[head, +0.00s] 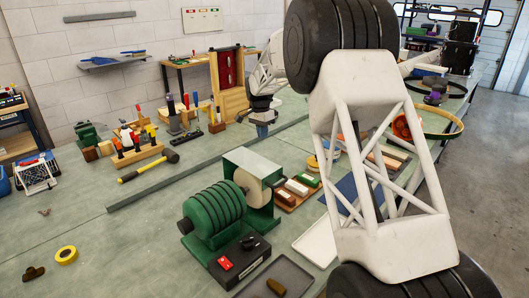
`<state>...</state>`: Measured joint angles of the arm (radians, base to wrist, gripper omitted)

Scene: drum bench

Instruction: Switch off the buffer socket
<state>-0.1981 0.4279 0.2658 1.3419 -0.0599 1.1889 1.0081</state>
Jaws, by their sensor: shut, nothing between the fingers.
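The green buffer (213,220) stands on the bench, with a ribbed motor and a pale wheel (252,187) under a hood. In front of it is a dark socket box (240,264) with a red switch (225,263) on its left part and a black plug (249,243) at its upper part. I cannot tell which way the switch is set. My gripper (262,131) is behind the buffer, pointing down, apart from the socket box. It is shut and empty, small in the picture.
A dark tray (283,280) lies right of the socket box. Compound bars (297,187) lie right of the buffer. A long metal strip (170,184) crosses the bench behind it. A yellow-handled mallet (150,167) and tool racks stand farther back. My arm hides much of the right side.

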